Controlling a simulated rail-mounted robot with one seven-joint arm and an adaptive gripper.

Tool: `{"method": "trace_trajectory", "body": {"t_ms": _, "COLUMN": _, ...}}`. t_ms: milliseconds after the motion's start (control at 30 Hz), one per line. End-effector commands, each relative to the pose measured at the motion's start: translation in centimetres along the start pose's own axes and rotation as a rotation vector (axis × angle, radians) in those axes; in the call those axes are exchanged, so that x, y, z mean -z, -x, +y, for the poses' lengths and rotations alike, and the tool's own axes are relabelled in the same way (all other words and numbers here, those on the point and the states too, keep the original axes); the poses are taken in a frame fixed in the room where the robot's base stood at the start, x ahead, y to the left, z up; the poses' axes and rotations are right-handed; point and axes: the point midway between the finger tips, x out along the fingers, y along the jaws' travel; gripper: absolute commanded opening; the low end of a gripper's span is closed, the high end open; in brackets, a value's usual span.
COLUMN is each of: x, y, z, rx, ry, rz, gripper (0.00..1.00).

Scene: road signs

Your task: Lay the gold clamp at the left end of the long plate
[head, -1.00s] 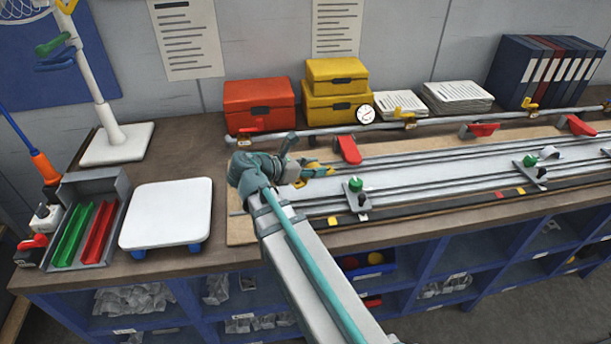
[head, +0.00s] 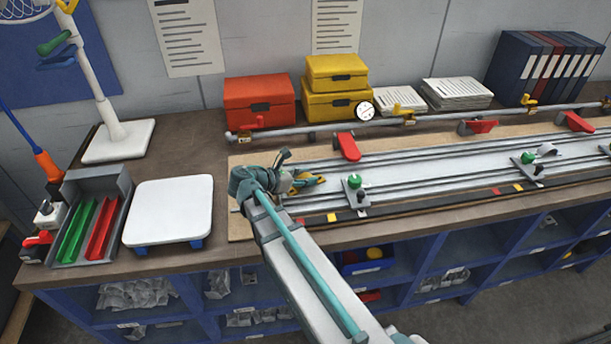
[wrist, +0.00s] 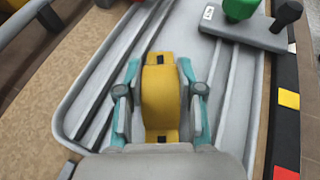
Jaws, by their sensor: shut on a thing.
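My gripper (head: 308,180) is over the left part of the long plate (head: 420,165), a pale metal plate with raised rails. In the wrist view my gripper (wrist: 160,105) is shut on the gold clamp (wrist: 160,95), with teal-edged fingers on both sides of it. The gold clamp shows only in part in the head view (head: 312,179). The plate's rounded left end (wrist: 68,125) shows beside and below the clamp in the wrist view. I cannot tell whether the clamp touches the plate. Its underside is hidden.
A green-knobbed clamp (head: 355,190) stands on the plate right of my gripper; another (head: 529,160) is farther right. A red handle (head: 348,146) stands behind. A rail (head: 300,130) with yellow clamps runs along the back. A white tray (head: 168,208) lies left.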

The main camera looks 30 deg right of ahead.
Motion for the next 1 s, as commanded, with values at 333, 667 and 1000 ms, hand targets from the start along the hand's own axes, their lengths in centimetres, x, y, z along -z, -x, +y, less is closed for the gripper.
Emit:
{"method": "trace_trajectory", "body": {"t_ms": 333, "x": 0.2, "y": -0.1, "z": 0.0, "rx": 0.0, "ry": 0.0, "rz": 0.0, "gripper": 0.43}}
{"method": "trace_trajectory", "body": {"t_ms": 667, "x": 0.2, "y": -0.1, "z": 0.0, "rx": 0.0, "ry": 0.0, "rz": 0.0, "gripper": 0.62}}
{"method": "trace_trajectory", "body": {"t_ms": 1000, "x": 0.1, "y": 1.9, "z": 0.1, "rx": -0.003, "ry": -0.001, "rz": 0.0, "gripper": 0.62}}
